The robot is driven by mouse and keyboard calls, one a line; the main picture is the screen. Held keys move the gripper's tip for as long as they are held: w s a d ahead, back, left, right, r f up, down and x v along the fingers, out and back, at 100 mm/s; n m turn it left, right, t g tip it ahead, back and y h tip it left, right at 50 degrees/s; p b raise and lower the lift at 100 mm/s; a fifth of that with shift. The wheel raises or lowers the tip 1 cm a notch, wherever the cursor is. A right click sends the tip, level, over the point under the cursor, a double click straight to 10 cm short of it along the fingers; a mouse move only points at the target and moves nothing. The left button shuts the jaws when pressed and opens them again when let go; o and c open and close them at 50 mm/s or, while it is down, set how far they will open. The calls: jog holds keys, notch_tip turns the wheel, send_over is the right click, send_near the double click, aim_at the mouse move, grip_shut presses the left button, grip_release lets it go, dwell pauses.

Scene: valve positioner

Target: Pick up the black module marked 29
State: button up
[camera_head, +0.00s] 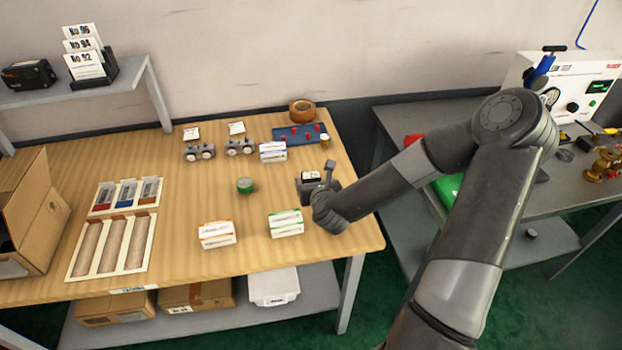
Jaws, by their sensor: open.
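A small dark block with a white label on top (311,177) is at the right part of the wooden table. Its marking is too small to read, so I cannot tell whether it is the module marked 29. My gripper (311,191) is open, low at this block, and overlaps it in the picture. The fingertips are partly hidden, and I cannot tell whether they touch the block or stand around it. No number 29 is readable anywhere in view.
White boxes (217,235) (286,223) stand toward the table's front, with a green roll (245,186) behind them. Another white box (273,152), a blue tray (300,134) and grey fittings (200,153) are farther back. An open carton (40,215) and a slotted tray (110,246) are left.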

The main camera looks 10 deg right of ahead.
aim_at(311, 175)
jog(key=x, duration=0.7)
jog(key=shift+w, duration=0.1)
jog(key=shift+c, duration=0.5)
jog(key=c, duration=1)
jog(key=shift+r, duration=0.4)
jog(key=r, duration=0.3)
jog(key=shift+d+r, duration=0.35)
jog(key=s+d+r, duration=0.6)
jog(key=d, duration=0.3)
jog(key=shift+d+r, duration=0.15)
jog(key=shift+r, duration=0.05)
